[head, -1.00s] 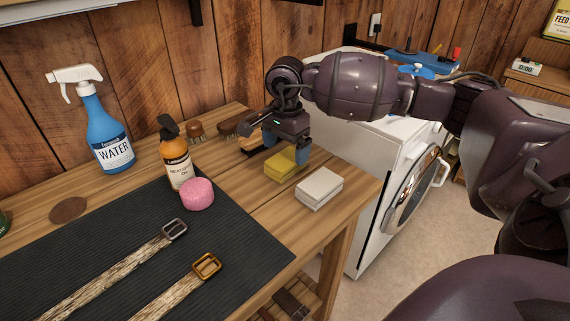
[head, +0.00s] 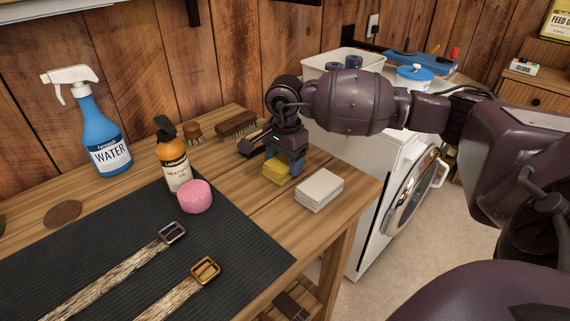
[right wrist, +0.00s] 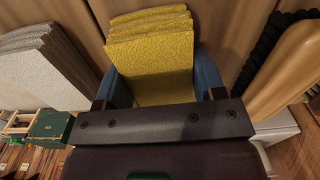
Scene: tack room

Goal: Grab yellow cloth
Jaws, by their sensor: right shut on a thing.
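The yellow cloth (head: 277,173) is a folded stack on the wooden table, left of a white folded cloth stack (head: 319,189). My right gripper (head: 284,172) is over it, pointing down, and is shut on it. In the right wrist view the yellow cloth (right wrist: 151,60) sits between the two blue fingertips (right wrist: 160,85). The gripper hides part of the cloth in the head view, and I cannot tell whether it is clear of the table. My left gripper is not in view.
A wooden brush (head: 238,125) lies behind the gripper. A pink sponge (head: 195,196), an oil bottle (head: 173,160) and a blue water spray bottle (head: 104,135) stand to the left. Belts lie on a black mat (head: 90,245). A white washing machine (head: 385,165) stands beyond the table's right edge.

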